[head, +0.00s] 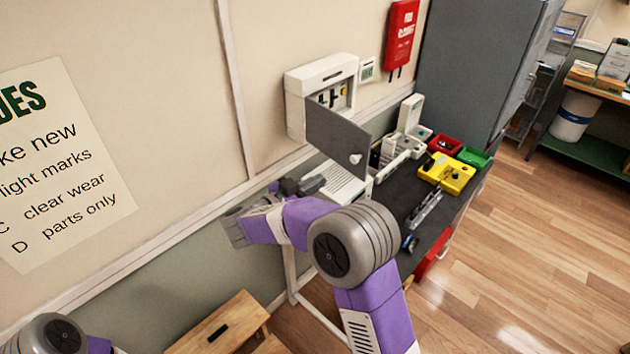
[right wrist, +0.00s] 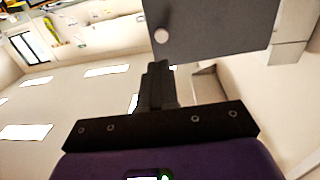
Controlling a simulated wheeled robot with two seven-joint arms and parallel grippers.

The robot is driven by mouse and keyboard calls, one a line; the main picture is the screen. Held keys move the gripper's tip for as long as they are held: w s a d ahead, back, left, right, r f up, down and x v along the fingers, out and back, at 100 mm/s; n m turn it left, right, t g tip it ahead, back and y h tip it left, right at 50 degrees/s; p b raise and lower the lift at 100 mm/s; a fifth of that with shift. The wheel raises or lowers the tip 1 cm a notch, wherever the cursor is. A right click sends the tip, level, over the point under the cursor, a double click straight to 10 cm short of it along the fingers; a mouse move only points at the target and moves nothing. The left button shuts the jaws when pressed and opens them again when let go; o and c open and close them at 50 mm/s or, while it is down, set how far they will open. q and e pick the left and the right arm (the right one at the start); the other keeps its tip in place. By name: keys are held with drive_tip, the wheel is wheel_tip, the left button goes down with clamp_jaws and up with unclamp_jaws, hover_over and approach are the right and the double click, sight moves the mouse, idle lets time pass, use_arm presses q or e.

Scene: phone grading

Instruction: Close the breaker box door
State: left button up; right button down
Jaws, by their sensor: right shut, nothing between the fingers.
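The breaker box (head: 298,84) is a white box on the wall, with switches showing inside its opening. Its grey door (head: 334,130) stands open, swung out from the box, with a round pale knob (head: 355,158) near its free edge. In the right wrist view the door (right wrist: 215,25) fills the upper middle and right, with the knob (right wrist: 161,36) just above my fingertips. My right gripper (head: 312,184) is shut and empty, below and left of the door in the head view. Its closed fingers also show in the right wrist view (right wrist: 158,70); I cannot tell whether they touch the door.
A grey cabinet (head: 475,65) stands behind. A wooden stool (head: 225,320) stands low at left. Floor at right is clear.

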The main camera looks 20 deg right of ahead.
sight(354, 160)
drive_tip(key=p+x, duration=0.1)
drive_tip(key=x, duration=0.9)
drive_tip(key=shift+w+d, duration=0.1)
drive_tip(key=shift+d, duration=0.3)
drive_tip(key=shift+d, duration=0.1)
